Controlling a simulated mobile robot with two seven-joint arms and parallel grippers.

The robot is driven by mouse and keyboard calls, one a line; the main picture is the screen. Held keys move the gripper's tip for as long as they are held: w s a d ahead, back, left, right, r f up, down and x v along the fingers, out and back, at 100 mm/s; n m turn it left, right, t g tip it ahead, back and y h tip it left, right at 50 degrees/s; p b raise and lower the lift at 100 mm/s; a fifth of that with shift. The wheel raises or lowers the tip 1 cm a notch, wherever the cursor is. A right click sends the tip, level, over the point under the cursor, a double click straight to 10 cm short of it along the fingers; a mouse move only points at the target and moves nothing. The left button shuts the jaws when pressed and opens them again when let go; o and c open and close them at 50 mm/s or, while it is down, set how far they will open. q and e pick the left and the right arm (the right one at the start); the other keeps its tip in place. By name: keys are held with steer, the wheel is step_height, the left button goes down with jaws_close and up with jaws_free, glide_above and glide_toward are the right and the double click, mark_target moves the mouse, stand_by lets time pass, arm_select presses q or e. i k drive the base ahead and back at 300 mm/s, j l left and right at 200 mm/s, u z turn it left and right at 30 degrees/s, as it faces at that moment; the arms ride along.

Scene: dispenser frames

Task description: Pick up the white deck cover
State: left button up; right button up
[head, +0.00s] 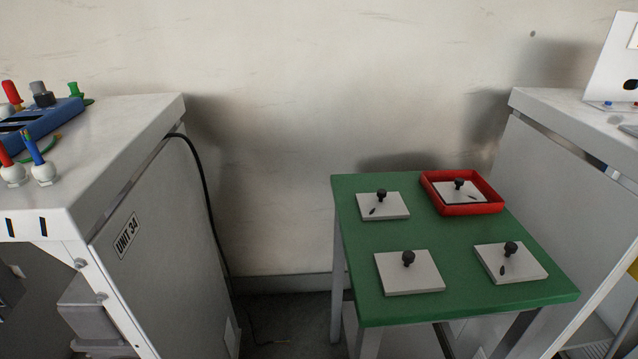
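Several pale square plates with black knobs sit on a green table, and I cannot tell for sure which one the task calls the white deck cover. One plate (394,210) lies at the back left. Another plate (446,189), looking whitest, lies inside a red tray (474,209) at the back right. A light grey plate (405,283) lies at the front left, and another plate (525,270) lies at the front right. All but the front left one show a small dark mark near the knob. Neither of my grippers is in view.
The green table (460,235) has bare strips between plates. A grey cabinet labelled UNIT 34 (160,265) stands left, with a blue device (40,122) and coloured knobs on top. A black cable (208,200) hangs down its side. Another cabinet (560,170) stands right.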

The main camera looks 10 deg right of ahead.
mark_target(408, 272)
steer(key=z, duration=1)
